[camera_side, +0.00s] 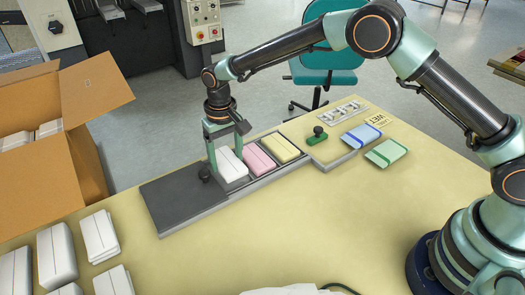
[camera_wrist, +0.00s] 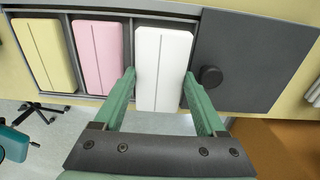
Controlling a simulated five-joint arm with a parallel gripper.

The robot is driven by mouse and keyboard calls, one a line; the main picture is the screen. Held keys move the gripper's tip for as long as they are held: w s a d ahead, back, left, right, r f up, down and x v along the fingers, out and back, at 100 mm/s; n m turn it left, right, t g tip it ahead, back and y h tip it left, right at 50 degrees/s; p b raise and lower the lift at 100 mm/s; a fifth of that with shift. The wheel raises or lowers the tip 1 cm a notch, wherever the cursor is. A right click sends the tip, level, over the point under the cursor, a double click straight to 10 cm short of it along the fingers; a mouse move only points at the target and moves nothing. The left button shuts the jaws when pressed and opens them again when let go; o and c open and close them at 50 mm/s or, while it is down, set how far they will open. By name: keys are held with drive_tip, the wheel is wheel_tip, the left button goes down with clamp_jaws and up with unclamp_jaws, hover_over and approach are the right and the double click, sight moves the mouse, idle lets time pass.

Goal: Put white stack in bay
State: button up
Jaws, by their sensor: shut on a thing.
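The white stack (camera_side: 231,165) is a pale block with a lengthwise line. It also shows in the wrist view (camera_wrist: 163,62). My gripper (camera_side: 226,158) is shut on it, with one green finger on each long side; the fingers also show in the wrist view (camera_wrist: 160,76). The stack is over the end bay of the dark tray (camera_side: 247,178), beside the pink stack (camera_side: 259,157). In the wrist view its near end reaches past the tray edge. I cannot tell whether it touches the bay floor. The yellow stack (camera_side: 281,149) sits in the bay beyond the pink one.
A dark flat plate (camera_side: 172,205) with a black knob (camera_side: 204,173) adjoins the white stack. Loose white stacks (camera_side: 57,255) lie at the front left, by an open cardboard box (camera_side: 60,185). Blue (camera_side: 361,136) and green (camera_side: 386,152) packs lie right. The table middle is clear.

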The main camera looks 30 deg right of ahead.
drive_tip(key=shift+f, duration=0.2)
idle(0.5)
drive_tip(key=shift+f, duration=0.35)
drive_tip(key=shift+f, duration=0.35)
drive_tip(key=shift+f, duration=0.35)
drive_tip(key=shift+s+f, duration=0.15)
drive_tip(key=shift+f, duration=0.45)
drive_tip(key=o, duration=1.2)
drive_tip(key=shift+o, duration=0.2)
drive_tip(key=shift+a+r, duration=0.1)
drive_tip(key=shift+r, duration=4.15)
